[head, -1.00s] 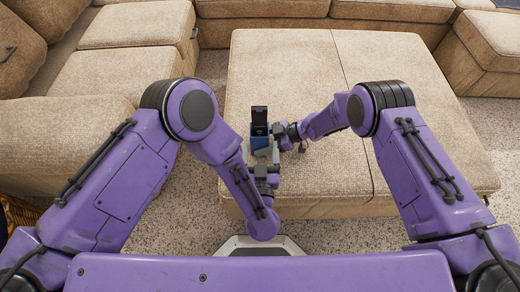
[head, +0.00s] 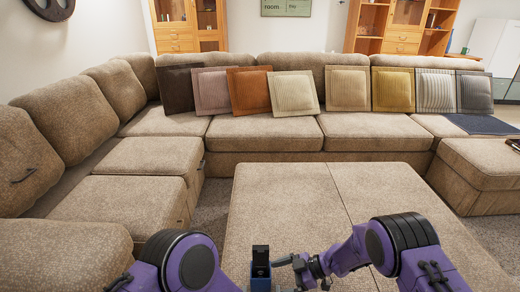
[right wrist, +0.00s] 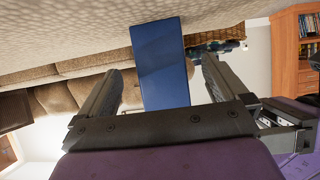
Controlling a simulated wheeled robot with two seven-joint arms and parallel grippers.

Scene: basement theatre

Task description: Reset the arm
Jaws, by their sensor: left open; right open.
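A small blue box with a dark upright top (head: 260,268) shows low in the middle of the head view, over the near edge of the ottoman. The blue box (right wrist: 160,62) also shows in the right wrist view between the two spread fingers, with gaps at both sides. My right gripper (head: 287,266) is open just right of the box; its fingers (right wrist: 160,85) show in the right wrist view.
A large beige ottoman (head: 300,190) lies ahead, its top clear. A sectional sofa (head: 270,130) with a row of cushions (head: 293,93) runs behind and along the left. Wooden cabinets (head: 400,25) stand at the back. Carpet shows between ottoman and sofa.

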